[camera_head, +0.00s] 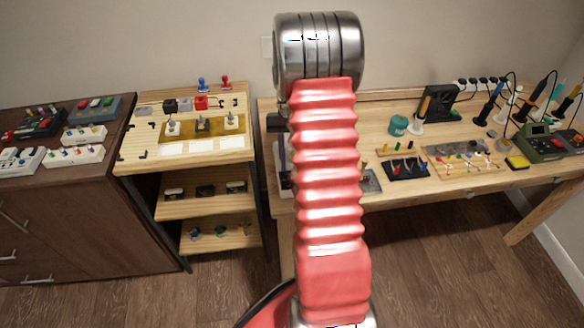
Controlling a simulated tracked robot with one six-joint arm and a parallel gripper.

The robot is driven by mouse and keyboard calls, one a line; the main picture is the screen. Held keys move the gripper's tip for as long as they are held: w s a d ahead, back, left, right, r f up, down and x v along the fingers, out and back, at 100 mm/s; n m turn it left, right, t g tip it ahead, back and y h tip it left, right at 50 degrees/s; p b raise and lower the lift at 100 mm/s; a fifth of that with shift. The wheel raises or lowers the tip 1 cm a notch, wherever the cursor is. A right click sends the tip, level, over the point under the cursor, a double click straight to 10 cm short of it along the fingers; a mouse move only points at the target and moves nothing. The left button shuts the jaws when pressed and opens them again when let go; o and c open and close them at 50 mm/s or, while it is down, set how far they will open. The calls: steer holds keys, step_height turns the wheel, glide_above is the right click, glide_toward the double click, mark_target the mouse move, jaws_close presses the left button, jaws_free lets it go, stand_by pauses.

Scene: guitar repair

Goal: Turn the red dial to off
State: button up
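I cannot tell for certain which thing is the red dial. A small red knob-like piece (226,81) stands at the back of the light wooden shelf unit, beside a similar blue one (203,84). A red block (201,103) sits just in front of them on the shelf top. Small red parts also show on the grey box (96,109) on the dark cabinet, too small to read any dial position. My red ribbed arm rises through the middle of the view, right of the shelf unit. My gripper and its fingertips do not show.
The dark cabinet (75,225) at left bears several pedal-like boxes. The wooden shelf unit (140,165) has lower shelves with small parts. The workbench (330,205) at right holds tools, a fan-like black box (437,102) and a green device (543,142). My arm hides part of the bench.

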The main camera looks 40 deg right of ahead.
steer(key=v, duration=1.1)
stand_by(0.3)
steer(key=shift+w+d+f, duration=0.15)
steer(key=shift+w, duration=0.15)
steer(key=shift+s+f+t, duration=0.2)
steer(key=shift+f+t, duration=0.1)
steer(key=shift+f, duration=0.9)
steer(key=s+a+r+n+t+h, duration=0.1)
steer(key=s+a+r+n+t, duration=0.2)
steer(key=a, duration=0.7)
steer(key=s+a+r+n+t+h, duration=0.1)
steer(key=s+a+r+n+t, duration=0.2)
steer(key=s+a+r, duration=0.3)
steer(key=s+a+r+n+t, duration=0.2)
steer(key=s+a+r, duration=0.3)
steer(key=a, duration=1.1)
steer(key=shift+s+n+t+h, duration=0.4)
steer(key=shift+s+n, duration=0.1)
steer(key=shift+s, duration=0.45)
